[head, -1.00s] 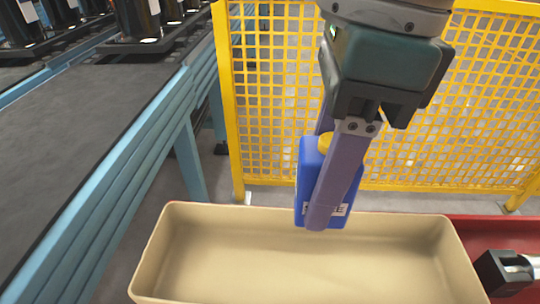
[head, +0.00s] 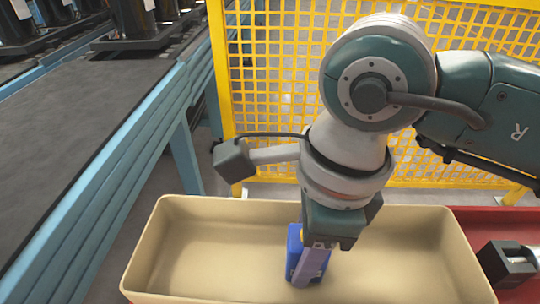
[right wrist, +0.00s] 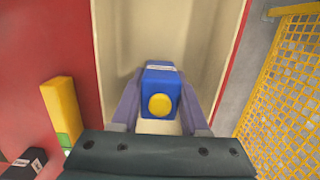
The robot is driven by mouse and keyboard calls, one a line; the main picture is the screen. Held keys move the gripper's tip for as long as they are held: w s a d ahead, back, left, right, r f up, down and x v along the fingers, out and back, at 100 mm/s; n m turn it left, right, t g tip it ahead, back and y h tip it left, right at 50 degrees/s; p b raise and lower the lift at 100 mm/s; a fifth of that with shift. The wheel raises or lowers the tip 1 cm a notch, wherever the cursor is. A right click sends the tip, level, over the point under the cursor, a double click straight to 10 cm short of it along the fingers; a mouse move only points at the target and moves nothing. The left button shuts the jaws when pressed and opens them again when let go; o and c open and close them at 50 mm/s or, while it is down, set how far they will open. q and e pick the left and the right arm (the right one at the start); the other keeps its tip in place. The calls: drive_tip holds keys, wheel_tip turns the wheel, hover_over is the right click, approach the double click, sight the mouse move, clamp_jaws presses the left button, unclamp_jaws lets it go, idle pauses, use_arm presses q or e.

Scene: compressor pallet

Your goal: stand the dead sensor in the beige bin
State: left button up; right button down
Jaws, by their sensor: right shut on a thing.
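The dead sensor, a blue block (head: 294,248) with a yellow round cap, is between the fingers of my right gripper (head: 307,266). The beige bin (head: 190,240) is long and open-topped, and holds nothing else that I can see. The gripper points down inside the bin, shut on the sensor. The sensor looks upright, with its cap towards the palm in the right wrist view (right wrist: 160,98). I cannot tell whether its bottom touches the bin floor. In the head view, the gripper hides part of the sensor. My left gripper is not in view.
A red bin (head: 480,222) adjoins the beige bin on the right, with a black and silver part (head: 507,263) in it. A yellow and green piece (right wrist: 60,108) shows there too. A yellow mesh fence (head: 275,90) stands behind; a conveyor (head: 90,130) runs at left.

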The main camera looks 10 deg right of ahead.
drive_tip(key=shift+f, duration=0.1)
drive_tip(key=c, duration=0.9)
unclamp_jaws()
drive_tip(key=shift+f, duration=0.1)
drive_tip(key=o, duration=0.5)
drive_tip(key=shift+r, duration=0.4)
drive_tip(key=r, duration=0.4)
drive_tip(key=d+r+p, duration=0.1)
drive_tip(key=r, duration=0.6)
drive_tip(key=shift+s+d+r+p, duration=0.2)
drive_tip(key=shift+s+r+p, duration=0.05)
drive_tip(key=shift+r+p, duration=0.05)
